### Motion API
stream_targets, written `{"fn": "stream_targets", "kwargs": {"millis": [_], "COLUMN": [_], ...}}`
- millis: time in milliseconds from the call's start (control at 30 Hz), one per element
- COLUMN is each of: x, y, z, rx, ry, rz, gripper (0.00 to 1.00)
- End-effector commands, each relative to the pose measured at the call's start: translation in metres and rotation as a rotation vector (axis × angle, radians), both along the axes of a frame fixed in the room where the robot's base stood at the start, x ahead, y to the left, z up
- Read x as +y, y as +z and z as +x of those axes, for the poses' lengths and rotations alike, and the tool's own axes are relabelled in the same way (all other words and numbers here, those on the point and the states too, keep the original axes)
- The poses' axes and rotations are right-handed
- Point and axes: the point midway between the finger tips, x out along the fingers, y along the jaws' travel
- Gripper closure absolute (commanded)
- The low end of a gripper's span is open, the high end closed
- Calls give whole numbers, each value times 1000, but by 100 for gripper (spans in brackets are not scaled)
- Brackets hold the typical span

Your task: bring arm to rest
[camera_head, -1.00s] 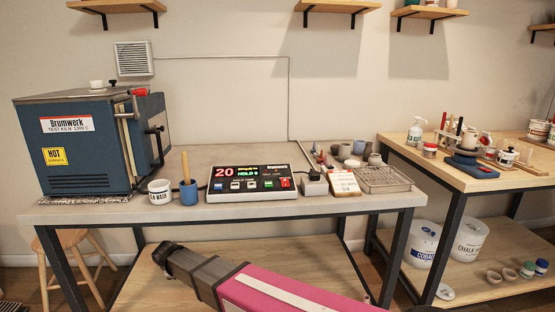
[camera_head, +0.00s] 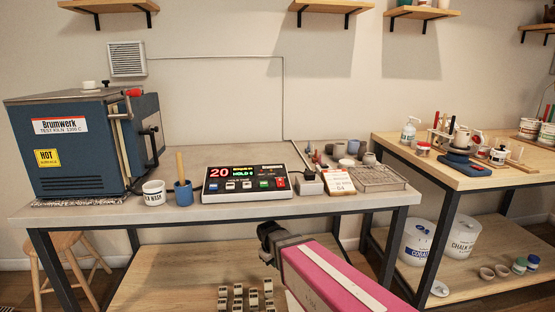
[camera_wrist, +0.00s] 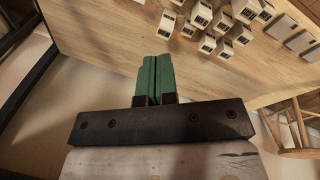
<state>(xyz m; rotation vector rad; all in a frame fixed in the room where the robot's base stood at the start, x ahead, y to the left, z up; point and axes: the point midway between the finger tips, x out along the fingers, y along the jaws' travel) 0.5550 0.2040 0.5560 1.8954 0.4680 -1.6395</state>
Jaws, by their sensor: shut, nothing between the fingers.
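My arm (camera_head: 335,283) shows in magenta and white at the bottom of the head view, in front of the kiln table. Its dark end (camera_head: 275,236) points up and left, below the table's front edge; the fingertips cannot be made out there. In the wrist view my gripper (camera_wrist: 154,62) has its two green fingers pressed together with nothing between them. The fingers are seen against the wooden lower shelf (camera_wrist: 120,30), apart from the small blocks on it.
Several small pale blocks (camera_head: 238,298) stand on the lower shelf near my arm. Above are the grey tabletop (camera_head: 120,216), a blue kiln (camera_head: 75,150), a controller (camera_head: 245,184) and a wire rack (camera_head: 375,179). A wooden stool (camera_head: 75,255) stands at left, a second table (camera_head: 450,176) at right.

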Motion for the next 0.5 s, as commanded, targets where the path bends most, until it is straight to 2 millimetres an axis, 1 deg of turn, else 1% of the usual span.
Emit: {"fn": "stream_targets", "kwargs": {"millis": [33, 200, 367, 500], "x": [-18, -67, -108, -142], "y": [2, 4, 7, 10], "z": [-5, -16, -29, -43], "rx": [8, 37, 61, 82], "ry": [-44, -189, -317, -430], "rz": [10, 43, 74, 102], "gripper": [100, 100, 100, 100]}}
